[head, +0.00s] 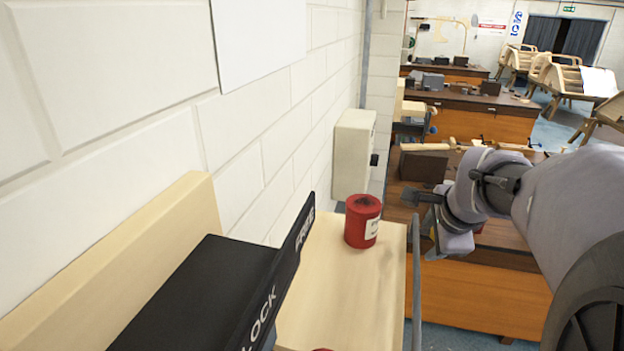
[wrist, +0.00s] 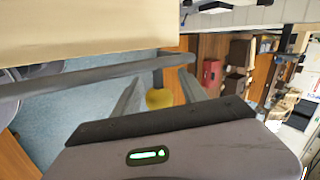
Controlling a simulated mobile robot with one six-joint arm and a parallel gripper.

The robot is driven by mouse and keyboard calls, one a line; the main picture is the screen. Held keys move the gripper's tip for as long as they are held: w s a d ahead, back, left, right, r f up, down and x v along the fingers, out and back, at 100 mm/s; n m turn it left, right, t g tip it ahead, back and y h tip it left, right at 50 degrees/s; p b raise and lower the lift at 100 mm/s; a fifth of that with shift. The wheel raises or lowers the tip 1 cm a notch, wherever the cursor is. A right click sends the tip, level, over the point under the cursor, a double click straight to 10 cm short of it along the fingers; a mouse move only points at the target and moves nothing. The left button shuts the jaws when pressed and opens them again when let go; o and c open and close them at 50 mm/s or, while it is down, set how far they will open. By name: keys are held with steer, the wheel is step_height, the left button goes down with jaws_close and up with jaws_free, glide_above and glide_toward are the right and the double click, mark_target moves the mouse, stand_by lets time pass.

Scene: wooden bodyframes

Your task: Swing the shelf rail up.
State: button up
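The shelf rail (head: 416,290) is a thin grey bar along the right edge of the pale wooden shelf (head: 340,290) in the head view. In the wrist view the rail (wrist: 75,82) runs across the left and middle, beside the shelf's pale board (wrist: 80,25). My gripper (head: 424,222) is just right of the rail's far end in the head view. In the wrist view my gripper (wrist: 161,82) has its two grey fingers apart, with the rail's end part close to their tips. Nothing is held. I cannot tell whether a finger touches the rail.
A red can (head: 362,222) stands on the shelf's far end. A black box (head: 205,290) with white lettering is at the left. A pale wall box (head: 352,155) hangs beyond. Workbenches (head: 480,290) stand behind my arm. A yellow object (wrist: 160,98) shows between my fingers, lower down.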

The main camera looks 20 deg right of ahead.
steer(key=shift+s, duration=0.1)
steer(key=p+v, duration=0.1)
steer(key=v, duration=1.6)
steer(key=shift+r, duration=0.35)
steer(key=shift+s, duration=0.1)
